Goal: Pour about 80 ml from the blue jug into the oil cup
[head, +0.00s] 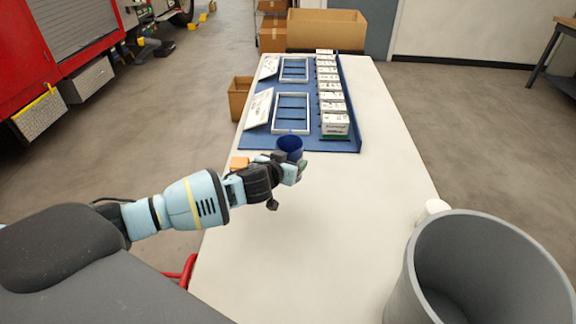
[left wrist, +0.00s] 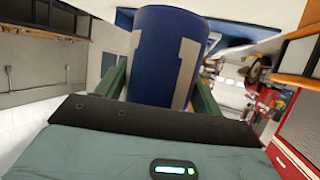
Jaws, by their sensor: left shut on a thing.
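The blue jug (head: 289,143) is above the far part of the white table, by the front edge of the blue board. Its open top faces up towards the head camera, and it looks about upright. My left gripper (head: 298,170) is shut on it. In the left wrist view the blue jug (left wrist: 155,60), with pale grey markings, sits between the two green fingers. Its contents cannot be made out. A small white rounded thing (head: 432,208) at the table's right edge is partly hidden by a grey bin; I cannot tell whether it is the oil cup. My right gripper is out of view.
The large grey bin (head: 405,290) stands at the lower right. The blue board (head: 312,140) holds white frames and a row of white boxes. The middle and front of the white table (head: 320,240) are clear.

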